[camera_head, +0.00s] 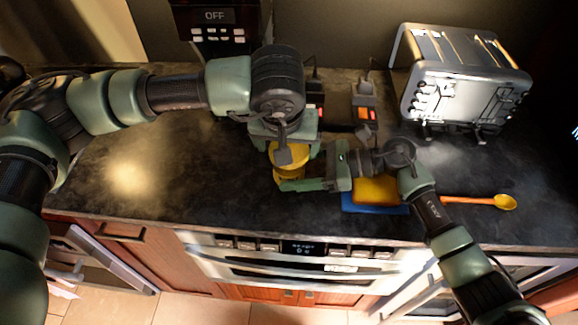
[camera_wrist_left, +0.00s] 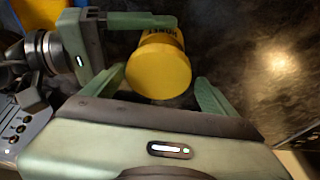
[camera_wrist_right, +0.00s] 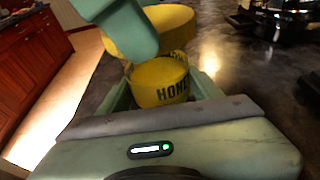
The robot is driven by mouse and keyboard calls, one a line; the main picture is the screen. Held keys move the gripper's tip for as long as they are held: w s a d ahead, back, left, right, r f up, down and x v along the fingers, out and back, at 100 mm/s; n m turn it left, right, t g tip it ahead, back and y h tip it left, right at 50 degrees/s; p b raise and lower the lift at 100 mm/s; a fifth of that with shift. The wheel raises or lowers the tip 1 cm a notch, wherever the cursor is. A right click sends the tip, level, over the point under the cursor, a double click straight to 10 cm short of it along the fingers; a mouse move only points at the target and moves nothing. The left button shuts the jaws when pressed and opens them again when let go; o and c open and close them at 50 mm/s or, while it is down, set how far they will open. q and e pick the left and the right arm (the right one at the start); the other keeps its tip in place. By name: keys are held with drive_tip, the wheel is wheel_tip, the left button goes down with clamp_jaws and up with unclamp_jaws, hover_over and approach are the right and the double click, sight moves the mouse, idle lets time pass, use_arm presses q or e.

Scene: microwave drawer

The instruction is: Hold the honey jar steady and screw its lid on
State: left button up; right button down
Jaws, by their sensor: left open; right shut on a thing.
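The yellow honey jar (camera_head: 291,172) stands over the dark counter, with its HONEY label showing in the right wrist view (camera_wrist_right: 172,92). My right gripper (camera_head: 305,180) comes in from the right and is shut on the jar's body. A wide yellow lid (camera_wrist_left: 158,70) shows over the jar in the left wrist view, and it also shows in the right wrist view (camera_wrist_right: 172,20). I cannot tell whether the lid touches the jar. My left gripper (camera_wrist_left: 165,92) is above, its open fingers on either side of the lid. In the head view my left gripper partly hides lid and jar.
A toaster (camera_head: 462,80) stands at the back right. A yellow block (camera_head: 376,190) lies on a blue piece (camera_head: 372,209) beside my right gripper. An orange spoon (camera_head: 485,201) lies further right. The left part of the counter (camera_head: 180,165) is clear.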

use_arm(q)
drive_tip(key=c, duration=1.5)
drive_tip(key=m+h, duration=0.1)
drive_tip(key=m, duration=0.2)
drive_tip(key=shift+a+m+g, duration=0.15)
drive_tip(key=shift+m+g, duration=0.15)
drive_tip(key=shift+m, duration=0.1)
drive_tip(key=m+h, duration=0.1)
drive_tip(key=m, duration=0.1)
drive_tip(key=m+g+h, duration=0.1)
drive_tip(key=m, duration=0.2)
drive_tip(key=o, duration=1.5)
drive_tip(key=shift+s+d, duration=0.1)
drive_tip(key=shift+d, duration=0.1)
